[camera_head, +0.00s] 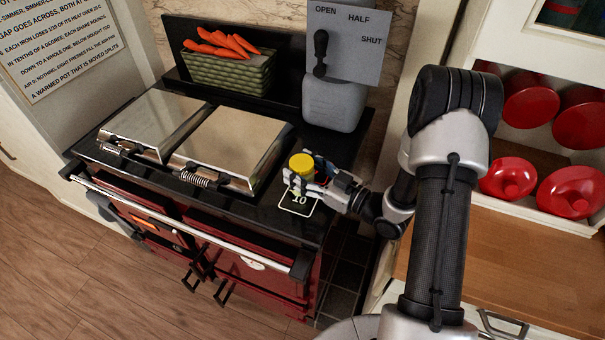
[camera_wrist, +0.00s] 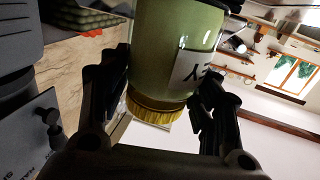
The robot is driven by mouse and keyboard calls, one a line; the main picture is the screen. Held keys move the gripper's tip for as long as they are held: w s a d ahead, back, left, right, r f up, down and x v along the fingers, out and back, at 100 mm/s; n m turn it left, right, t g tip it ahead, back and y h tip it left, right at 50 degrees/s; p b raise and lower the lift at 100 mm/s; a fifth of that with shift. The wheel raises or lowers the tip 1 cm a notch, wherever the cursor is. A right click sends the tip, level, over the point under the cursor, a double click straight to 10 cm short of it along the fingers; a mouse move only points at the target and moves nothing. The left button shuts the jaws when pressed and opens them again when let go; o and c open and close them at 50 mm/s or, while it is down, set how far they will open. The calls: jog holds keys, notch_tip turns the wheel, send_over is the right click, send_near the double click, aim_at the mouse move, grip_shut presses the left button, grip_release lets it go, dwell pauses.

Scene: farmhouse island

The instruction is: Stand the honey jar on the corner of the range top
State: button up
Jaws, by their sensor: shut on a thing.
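The honey jar (camera_head: 301,164) has a yellow lid and is upright at the front right corner of the range top (camera_head: 262,213). It also shows close up in the wrist view (camera_wrist: 160,50), with a greenish body, a white label and a gold lid. My gripper (camera_head: 305,184) is shut around the jar's body from the right. The jar is over or beside a white-outlined mark reading 10 (camera_head: 298,206) on the black surface. The fingers partly hide the jar's base, so I cannot tell whether it touches the top.
Two closed metal hob lids (camera_head: 232,146) are left of the jar. A grey canister (camera_head: 335,103) and a lever panel (camera_head: 345,42) stand behind it. A green basket of carrots (camera_head: 228,72) is at the back. A rail (camera_head: 185,222) runs along the range's front.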

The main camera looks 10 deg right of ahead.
jog(key=shift+f, duration=0.35)
jog(key=shift+f, duration=0.2)
jog(key=o, duration=1.4)
